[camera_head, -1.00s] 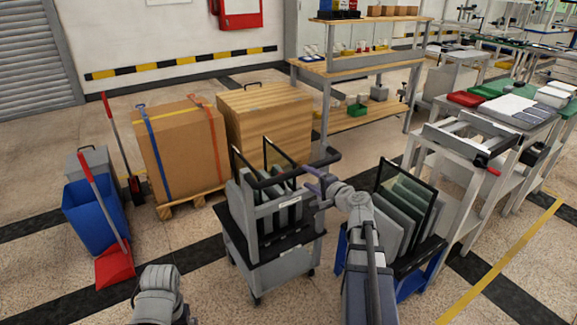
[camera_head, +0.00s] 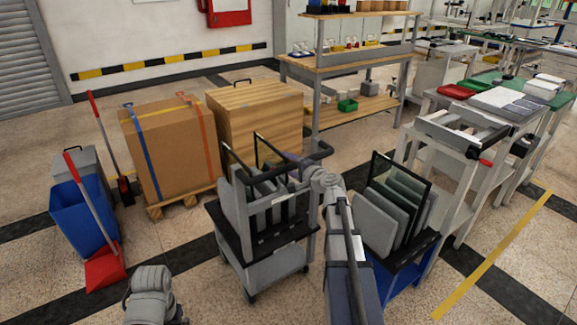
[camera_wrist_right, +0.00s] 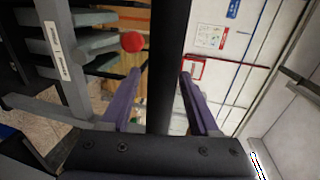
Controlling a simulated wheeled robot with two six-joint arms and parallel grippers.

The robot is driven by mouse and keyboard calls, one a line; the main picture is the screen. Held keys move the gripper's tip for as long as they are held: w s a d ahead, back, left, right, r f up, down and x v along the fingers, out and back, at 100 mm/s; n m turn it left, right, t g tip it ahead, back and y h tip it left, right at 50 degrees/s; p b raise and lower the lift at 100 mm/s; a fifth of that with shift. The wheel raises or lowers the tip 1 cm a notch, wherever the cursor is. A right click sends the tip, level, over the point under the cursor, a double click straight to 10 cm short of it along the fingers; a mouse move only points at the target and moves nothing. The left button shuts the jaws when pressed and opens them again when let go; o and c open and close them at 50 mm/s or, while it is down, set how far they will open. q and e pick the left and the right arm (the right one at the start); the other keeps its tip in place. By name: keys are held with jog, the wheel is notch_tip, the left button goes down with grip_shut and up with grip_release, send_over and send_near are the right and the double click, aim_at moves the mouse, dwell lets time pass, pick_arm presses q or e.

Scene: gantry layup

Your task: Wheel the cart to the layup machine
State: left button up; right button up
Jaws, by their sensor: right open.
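The grey cart (camera_head: 262,272) with black trays stands on the floor in the middle of the head view, carrying framed upright panels. Its black handle (camera_head: 318,152) is at the upper right of the cart. My right gripper (camera_head: 296,160) is at the handle, its purple fingers partly hidden there. In the right wrist view, the fingers (camera_wrist_right: 160,80) are open, one on each side of a black bar (camera_wrist_right: 169,40), with gaps visible. My left forearm shows at the lower left, but its gripper is out of view. I cannot tell which equipment is the layup machine.
A blue rack of panels (camera_head: 405,280) stands close to the cart's right. A white workstation (camera_head: 447,175) is at right. Front floor is open.

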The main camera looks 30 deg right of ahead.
jog(key=shift+w, duration=0.1)
grip_shut()
dwell(0.5)
dwell(0.9)
